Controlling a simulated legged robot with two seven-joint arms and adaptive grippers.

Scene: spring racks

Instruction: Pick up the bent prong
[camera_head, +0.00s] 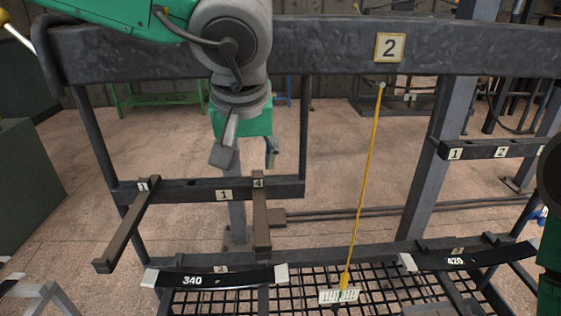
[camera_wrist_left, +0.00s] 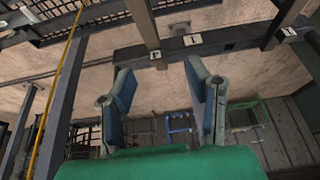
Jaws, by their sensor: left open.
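Two dark prongs stick out from the left rack's lower bar (camera_head: 205,192). The left prong (camera_head: 128,226), by a tag 1, slants down to the left. The other prong (camera_head: 261,220), by a tag 4, runs nearly straight toward me; I cannot tell for sure which one is bent. My left gripper (camera_head: 245,155) hangs open and empty above the bar, close to the tag 4 prong in the picture. In the left wrist view, its parted fingers (camera_wrist_left: 163,95) point toward the bar, with one prong (camera_wrist_left: 145,22) just beyond and another (camera_wrist_left: 284,22) at right. My right gripper is not visible.
A thick beam (camera_head: 320,40) with plate 2 crosses the top. A yellow rod (camera_head: 366,170) hangs from it to a white tag. Curved dark springs marked 340 (camera_head: 230,279) and 420 (camera_head: 480,258) lie low, near a black mesh (camera_head: 295,295). Posts flank the bar.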

